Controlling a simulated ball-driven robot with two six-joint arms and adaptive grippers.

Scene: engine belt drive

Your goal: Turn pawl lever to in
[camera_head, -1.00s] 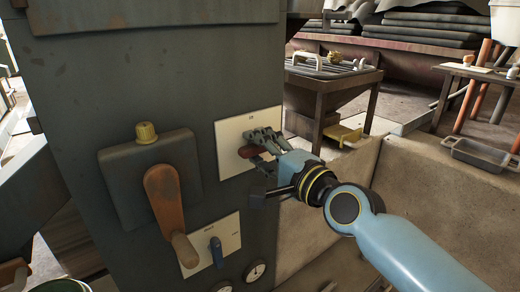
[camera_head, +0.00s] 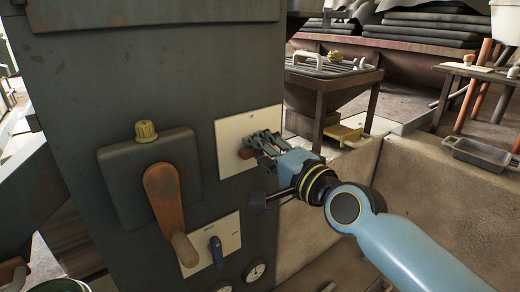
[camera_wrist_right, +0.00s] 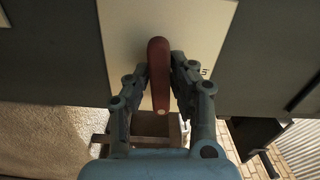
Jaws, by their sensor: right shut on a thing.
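The pawl lever, a dark red rounded handle (camera_head: 246,153), sits on a cream plate (camera_head: 232,163) on the front of the dark green cabinet. My right gripper (camera_head: 261,145) is at this plate, with its grey fingers over the handle and hiding most of it. In the right wrist view the red handle (camera_wrist_right: 158,80) stands lengthwise between the two fingers (camera_wrist_right: 160,72), which are closed on its sides. Part of a small printed label (camera_wrist_right: 204,72) shows beside the right finger. My left gripper is not in view.
A dark metal table (camera_head: 335,82) stands behind my arm.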

